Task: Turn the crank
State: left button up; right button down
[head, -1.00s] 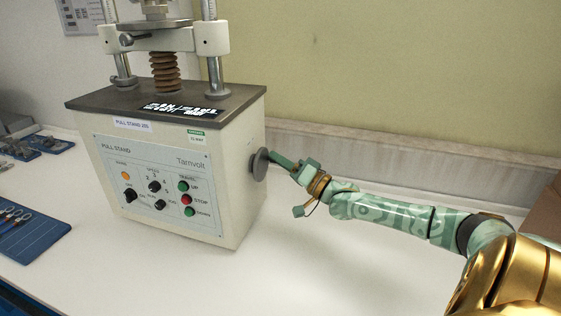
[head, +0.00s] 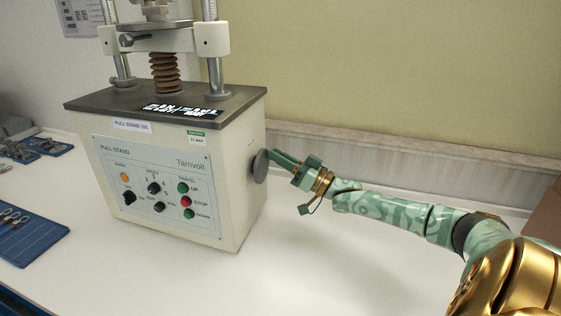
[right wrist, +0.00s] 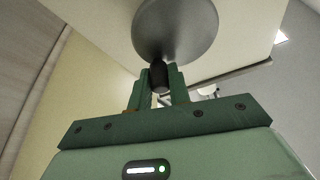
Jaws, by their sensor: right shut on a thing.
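The crank is a grey disc (head: 260,166) on the right side of the pull stand (head: 190,165), a white box with a dark top and a control panel. In the right wrist view the disc (right wrist: 176,28) has a black handle (right wrist: 159,76) standing out from its lower left part. My right gripper (head: 275,156) comes in from the right against the disc. In the right wrist view its green fingers (right wrist: 159,84) stand on both sides of the black handle, shut on it. In the head view the fingers hide the handle. My left gripper is not in view.
Two steel columns with a white crosshead (head: 160,40) and a brown spring (head: 165,72) rise from the stand's top. A blue mat (head: 30,240) with tools lies at the left. The white table (head: 330,270) is clear in front and right of the stand.

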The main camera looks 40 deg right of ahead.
jog(key=n+y, duration=0.1)
jog(key=n, duration=0.3)
jog(key=shift+s+a+r+g+y, duration=0.1)
jog(key=shift+a+r+g+y, duration=0.1)
jog(key=shift+g+y, duration=0.15)
jog(key=shift+s+a+r+n+g+y+b, duration=0.15)
jog(key=shift+n+g+y, duration=0.25)
jog(key=shift+n, duration=0.5)
jog(key=shift+a+r+n+g+y+b, duration=0.15)
jog(key=shift+n+y, duration=0.35)
jog(key=shift+n, duration=0.4)
jog(key=shift+s+a+r+n+g+y+b, duration=0.1)
jog(key=shift+n+g+y, duration=0.3)
jog(key=shift+n, duration=0.5)
jog(key=c, duration=1.3)
grip_release()
jog(key=p+v, duration=0.2)
jog(key=v, duration=1.4)
jog(key=shift+f, duration=0.25)
jog(key=shift+d, duration=0.1)
